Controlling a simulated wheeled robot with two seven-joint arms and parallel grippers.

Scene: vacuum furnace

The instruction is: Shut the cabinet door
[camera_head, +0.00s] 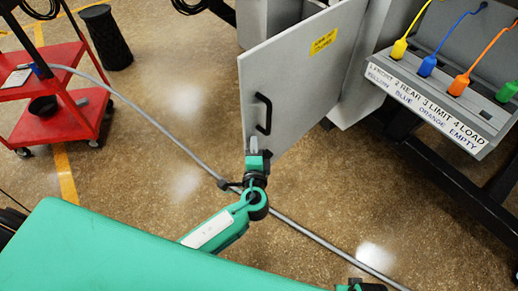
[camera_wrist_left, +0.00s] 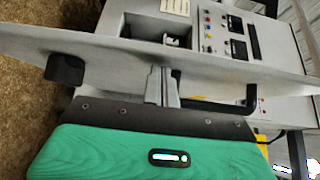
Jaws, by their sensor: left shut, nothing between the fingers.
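The grey cabinet door (camera_head: 298,82) stands open, swung out from the cabinet (camera_head: 270,15), with a yellow label and a black handle (camera_head: 264,113) on its face. My left gripper (camera_head: 253,146) is shut and empty at the door's lower near corner, below the handle. In the left wrist view the door (camera_wrist_left: 110,50) crosses the picture, and the shut fingers (camera_wrist_left: 162,85) point at its face, touching or nearly so. The handle (camera_wrist_left: 240,97) is right of the fingers there. My right gripper cannot be made out.
A panel (camera_head: 440,95) with coloured plugs stands at the right on a dark frame. A red cart (camera_head: 60,120) and a black bin (camera_head: 105,38) are at the left. A grey hose (camera_head: 160,130) runs across the open floor beneath my left arm.

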